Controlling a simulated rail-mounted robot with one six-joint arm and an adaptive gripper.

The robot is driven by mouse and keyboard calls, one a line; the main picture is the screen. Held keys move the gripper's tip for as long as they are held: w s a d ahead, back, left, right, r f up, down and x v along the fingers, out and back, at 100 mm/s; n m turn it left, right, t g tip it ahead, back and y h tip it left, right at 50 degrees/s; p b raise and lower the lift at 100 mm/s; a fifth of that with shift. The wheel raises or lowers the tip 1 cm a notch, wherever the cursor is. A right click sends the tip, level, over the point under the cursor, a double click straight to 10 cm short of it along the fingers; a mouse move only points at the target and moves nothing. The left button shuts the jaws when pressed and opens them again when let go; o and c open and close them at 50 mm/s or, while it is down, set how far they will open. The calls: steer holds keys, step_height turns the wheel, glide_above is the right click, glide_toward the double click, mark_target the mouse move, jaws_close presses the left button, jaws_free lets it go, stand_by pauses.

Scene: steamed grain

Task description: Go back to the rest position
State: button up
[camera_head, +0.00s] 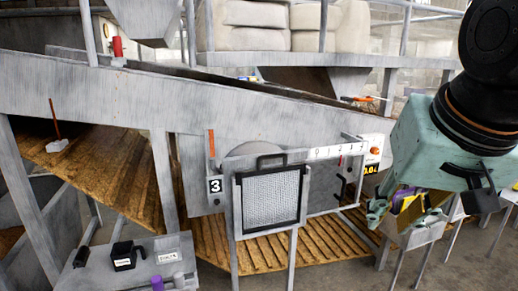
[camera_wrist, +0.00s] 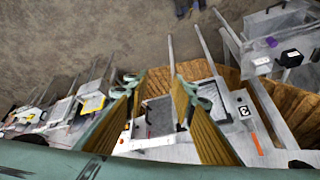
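My gripper (camera_head: 402,207) is at the right of the head view, below its teal housing, in front of a row of small side tables. In the wrist view my gripper (camera_wrist: 157,88) shows two separate fingers with brownish inner faces and green tips. The gap between them is wide and I see nothing held in it. A framed mesh screen (camera_head: 270,198) with a black handle stands at the middle of the machine, left of my gripper and apart from it.
A grey sloping machine (camera_head: 250,108) with a "3" sign (camera_head: 215,186) fills the middle. A small table at lower left holds a black container (camera_head: 125,255) and a purple-capped item (camera_head: 157,283). A wooden slatted floor (camera_head: 270,252) lies below. Open floor shows in the wrist view (camera_wrist: 80,35).

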steer(key=s+a+f+n+g, duration=0.1)
steer(key=s+f, duration=0.2)
steer(key=s, duration=0.4)
steer(key=s+a+f+n+g+b, duration=0.1)
steer(key=s+f, duration=0.1)
steer(key=s, duration=0.6)
steer(key=shift+a+f+n+y, duration=0.2)
steer(key=shift+f+n+y, duration=0.1)
steer(key=shift+f+n, duration=0.1)
steer(key=shift+o, duration=0.9)
steer(key=shift+w, duration=0.1)
stand_by(0.8)
